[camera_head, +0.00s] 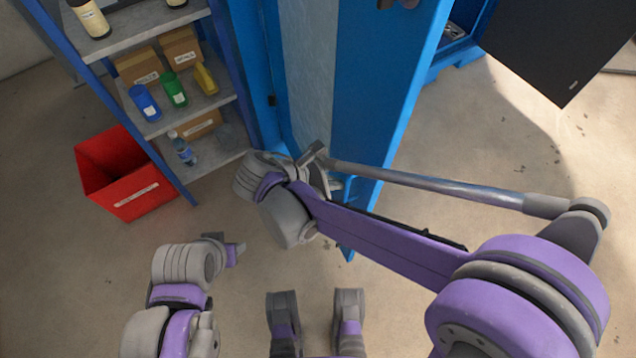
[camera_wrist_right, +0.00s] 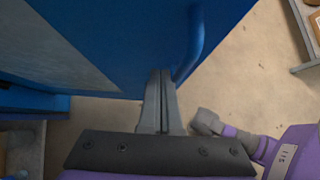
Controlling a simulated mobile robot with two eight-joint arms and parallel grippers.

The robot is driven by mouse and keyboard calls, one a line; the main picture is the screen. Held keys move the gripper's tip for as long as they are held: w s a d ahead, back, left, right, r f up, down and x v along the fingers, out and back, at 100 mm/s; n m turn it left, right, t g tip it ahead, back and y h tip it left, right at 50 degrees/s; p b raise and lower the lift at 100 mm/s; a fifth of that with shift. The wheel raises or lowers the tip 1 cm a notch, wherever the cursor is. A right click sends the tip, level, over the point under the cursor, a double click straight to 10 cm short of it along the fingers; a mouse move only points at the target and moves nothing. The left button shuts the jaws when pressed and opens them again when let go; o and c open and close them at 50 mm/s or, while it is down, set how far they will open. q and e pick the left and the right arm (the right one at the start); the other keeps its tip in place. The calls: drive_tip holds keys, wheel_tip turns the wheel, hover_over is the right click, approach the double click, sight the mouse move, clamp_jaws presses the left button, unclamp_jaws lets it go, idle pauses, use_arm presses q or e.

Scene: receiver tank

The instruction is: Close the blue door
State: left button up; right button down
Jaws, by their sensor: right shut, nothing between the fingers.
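The blue door (camera_head: 385,90) stands open, swung out towards me, with a grey panel (camera_head: 310,70) on its face. In the right wrist view the door (camera_wrist_right: 120,40) fills the upper part, with a curved blue handle (camera_wrist_right: 193,45) on it. My right gripper (camera_head: 336,184) is by the lower part of the door, partly hidden by its own wrist. In the right wrist view its fingers (camera_wrist_right: 162,78) are together and empty, with the tips close to the door edge beside the handle; I cannot tell whether they touch. My left gripper (camera_head: 238,250) is low, apart from the door; its finger opening is unclear.
A blue-framed shelf (camera_head: 215,95) with bottles and cardboard boxes stands at the left, beside the door. A red bin (camera_head: 125,180) sits on the floor by it. A dark panel (camera_head: 560,45) is at the upper right. The floor right of the door is mostly clear.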

drive_tip(key=shift+w+d, duration=0.25)
drive_tip(key=shift+d, duration=0.3)
drive_tip(key=shift+w+d, duration=0.2)
drive_tip(key=shift+d, duration=0.35)
